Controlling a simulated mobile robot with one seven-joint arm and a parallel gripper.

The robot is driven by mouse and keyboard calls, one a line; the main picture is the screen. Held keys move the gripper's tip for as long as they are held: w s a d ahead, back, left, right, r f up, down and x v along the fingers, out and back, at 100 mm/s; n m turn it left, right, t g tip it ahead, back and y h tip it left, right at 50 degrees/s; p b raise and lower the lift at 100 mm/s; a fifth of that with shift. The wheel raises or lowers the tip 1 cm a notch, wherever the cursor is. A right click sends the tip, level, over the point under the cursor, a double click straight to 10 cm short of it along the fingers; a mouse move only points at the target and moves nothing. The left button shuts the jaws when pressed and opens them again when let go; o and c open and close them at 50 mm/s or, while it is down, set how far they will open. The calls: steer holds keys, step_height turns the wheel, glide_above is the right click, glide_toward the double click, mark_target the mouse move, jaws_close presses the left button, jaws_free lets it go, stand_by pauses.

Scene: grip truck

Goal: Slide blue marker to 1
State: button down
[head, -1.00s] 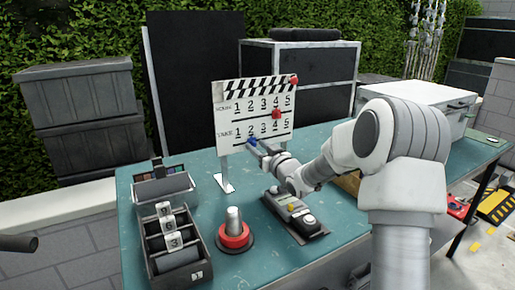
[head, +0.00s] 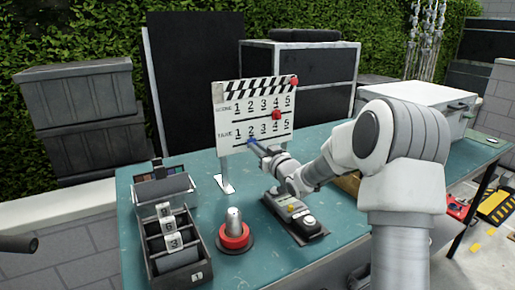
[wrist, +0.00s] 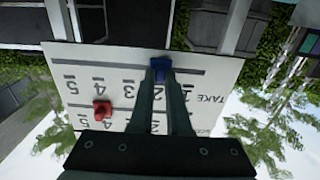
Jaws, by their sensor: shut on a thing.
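The white clapper board (head: 228,112) stands upright on the table, with a SCENE row and a TAKE row numbered 1 to 5. The blue marker (head: 252,141) is on the track under the TAKE row, about below the 2. My gripper (head: 257,146) reaches it from the front right and is shut on it. In the wrist view the board appears upside down, and my fingertips (wrist: 160,72) close on the blue marker (wrist: 160,63), in line with the 2. The fingers hide part of the numbers there.
A red marker (head: 276,115) sits under the SCENE row near the 4. A red-based button (head: 234,238), a box of number rollers (head: 178,240) and a grey device (head: 295,215) are on the teal table (head: 330,250). Bare table shows at the front.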

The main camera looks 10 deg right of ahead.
mark_target(237, 145)
stand_by(0.9)
steer(key=shift+s+a+b, duration=0.25)
steer(key=shift+a+b, duration=0.15)
steer(key=shift+a, duration=0.4)
steer(key=shift+s+a+b, duration=0.25)
steer(key=shift+a+b, duration=0.1)
steer(key=shift+a, duration=0.45)
steer(key=shift+s+a+b, duration=0.25)
steer(key=shift+a+b, duration=0.15)
steer(key=shift+a, duration=0.4)
steer(key=c, duration=0.9)
jaws_free()
steer(key=shift+a, duration=0.1)
steer(key=shift+s, duration=0.15)
steer(key=shift+s+d, duration=0.25)
steer(key=shift+d, duration=0.05)
steer(key=p+v, duration=0.1)
steer(key=v, duration=1.5)
steer(key=shift+s+p, duration=0.35)
steer(key=shift+p, duration=0.05)
